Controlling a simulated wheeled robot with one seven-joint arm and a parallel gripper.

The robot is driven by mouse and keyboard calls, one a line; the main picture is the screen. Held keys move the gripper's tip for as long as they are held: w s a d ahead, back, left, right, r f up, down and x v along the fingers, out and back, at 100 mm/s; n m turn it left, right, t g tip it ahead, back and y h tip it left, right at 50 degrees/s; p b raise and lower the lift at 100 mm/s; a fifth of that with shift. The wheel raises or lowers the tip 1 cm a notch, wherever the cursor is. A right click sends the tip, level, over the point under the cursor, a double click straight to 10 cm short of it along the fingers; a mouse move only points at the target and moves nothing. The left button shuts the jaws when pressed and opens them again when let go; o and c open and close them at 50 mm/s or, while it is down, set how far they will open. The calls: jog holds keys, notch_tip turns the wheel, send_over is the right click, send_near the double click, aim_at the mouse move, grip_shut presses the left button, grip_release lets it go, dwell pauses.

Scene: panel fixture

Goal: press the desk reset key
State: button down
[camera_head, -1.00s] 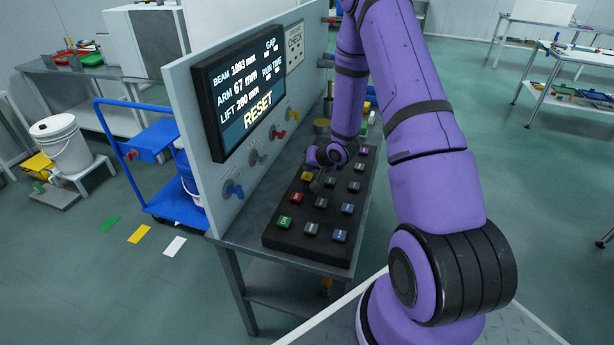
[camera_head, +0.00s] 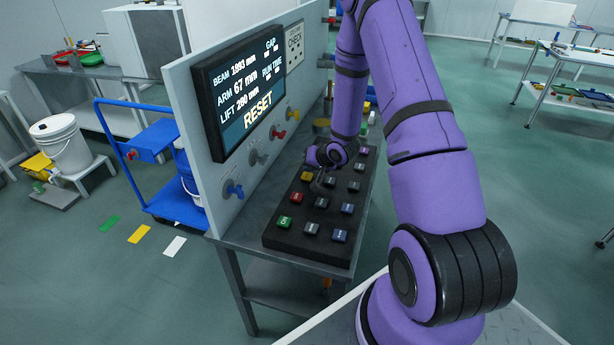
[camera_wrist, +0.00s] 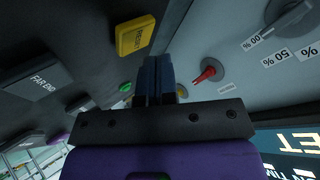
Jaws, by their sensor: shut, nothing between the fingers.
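The key desk (camera_head: 272,232) is a black sloped block with several coloured keys. A yellow key (camera_head: 305,176) lies near its far left edge. In the wrist view the yellow key (camera_wrist: 135,36) carries dark lettering that seems to read RESET. My gripper (camera_head: 320,185) is over the desk beside the yellow key, partly hidden by its own wrist. In the wrist view its dark fingers (camera_wrist: 153,75) are together with nothing between them, just right of the yellow key in the picture and apart from it. I cannot tell the height of the fingertips above the desk.
An upright grey panel (camera_head: 222,190) with a screen (camera_head: 240,95) showing RESET and several coloured knobs stands left of the desk. A red knob (camera_wrist: 208,72) and a grey key marked FAR END (camera_wrist: 38,85) show near my gripper in the wrist view.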

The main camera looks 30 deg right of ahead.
aim_at(308, 175)
jog(key=shift+f, duration=0.4)
jog(key=shift+f, duration=0.45)
dwell(0.8)
jog(key=shift+r, duration=0.9)
jog(key=shift+r, duration=2.5)
